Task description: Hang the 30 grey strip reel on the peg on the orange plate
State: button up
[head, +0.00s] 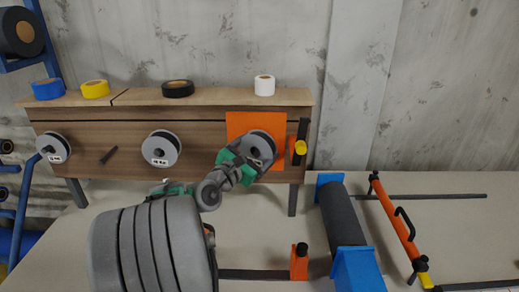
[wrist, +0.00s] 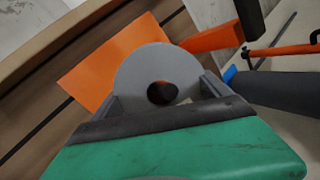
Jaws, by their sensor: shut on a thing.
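The grey strip reel (head: 259,143) is in front of the orange plate (head: 240,122) on the right part of the wooden bench front. My gripper (head: 248,160), with green on it, is shut on this reel; its label is too small to read surely. In the wrist view the reel (wrist: 140,75) shows as a grey disc between the two fingers, its face toward the orange plate (wrist: 105,72). A dark shape fills much of its centre hole, perhaps the peg end. I cannot tell whether the reel is around the peg or just before it.
Two more reels, the far-left one (head: 55,148) and the middle one (head: 161,148), hang on the bench front, with a bare dark peg (head: 108,155) between them. Tape rolls stand on the bench top (head: 215,96). A black-and-orange fitting (head: 299,145) stands close right of the plate.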

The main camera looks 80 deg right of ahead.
jog(key=shift+w+f, duration=0.15)
jog(key=shift+f, duration=0.45)
jog(key=o, duration=1.6)
jog(key=shift+w+f, duration=0.1)
jog(key=shift+o, duration=1)
jog(key=shift+w+d, duration=0.15)
jog(key=shift+r, duration=0.5)
jog(key=shift+s+r, duration=0.15)
jog(key=shift+s, duration=0.05)
